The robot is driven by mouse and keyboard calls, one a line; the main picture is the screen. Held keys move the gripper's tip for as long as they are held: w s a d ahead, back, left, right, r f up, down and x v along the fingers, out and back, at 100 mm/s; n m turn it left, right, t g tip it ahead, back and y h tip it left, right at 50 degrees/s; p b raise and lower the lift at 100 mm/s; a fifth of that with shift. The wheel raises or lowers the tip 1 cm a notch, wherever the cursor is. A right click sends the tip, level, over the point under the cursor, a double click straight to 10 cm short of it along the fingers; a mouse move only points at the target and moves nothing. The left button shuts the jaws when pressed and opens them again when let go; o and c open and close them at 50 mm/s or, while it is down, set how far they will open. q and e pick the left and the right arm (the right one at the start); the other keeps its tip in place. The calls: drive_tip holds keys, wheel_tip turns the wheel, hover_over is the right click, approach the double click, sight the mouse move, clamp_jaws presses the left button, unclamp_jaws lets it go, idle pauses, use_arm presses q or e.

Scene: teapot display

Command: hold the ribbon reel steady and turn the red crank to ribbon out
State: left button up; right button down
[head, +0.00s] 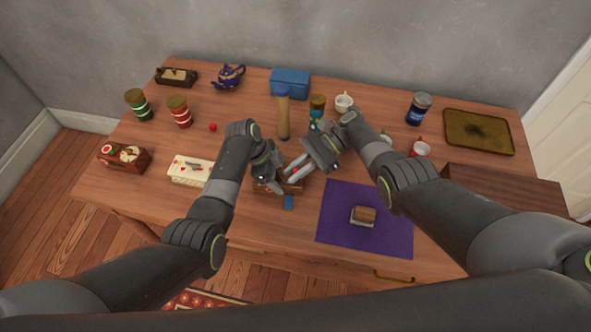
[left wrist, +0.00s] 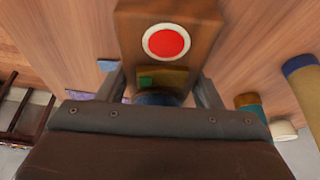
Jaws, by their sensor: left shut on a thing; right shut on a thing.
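The ribbon reel (head: 294,187) is a brown wooden box near the table's front, mostly covered by my grippers. In the left wrist view the reel (left wrist: 195,20) shows a red disc in a white ring and a small green square. My left gripper (head: 274,184) is shut on the reel, one finger on each side; it also shows in the left wrist view (left wrist: 158,90). My right gripper (head: 289,174) is shut at the reel's upper right side, where its hold on the red crank is hidden. A small blue piece (head: 288,203), perhaps ribbon, lies at the reel's front.
A purple mat (head: 335,225) with a small brown and grey block (head: 363,215) is at right. A cream box (head: 188,172) and a red-brown box (head: 124,157) stand at left. A tan and blue upright object (head: 283,115) and a blue box (head: 290,83) are behind the reel.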

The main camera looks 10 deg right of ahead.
idle(0.5)
drive_tip(key=c, duration=1.7)
unclamp_jaws()
drive_tip(key=shift+f+m+t, duration=0.1)
drive_tip(key=shift+m+t, duration=0.3)
drive_tip(key=shift+s+a+m+t+y, duration=0.1)
drive_tip(key=shift+s+m+t+y, duration=0.05)
drive_tip(key=shift+m+t+y, duration=0.15)
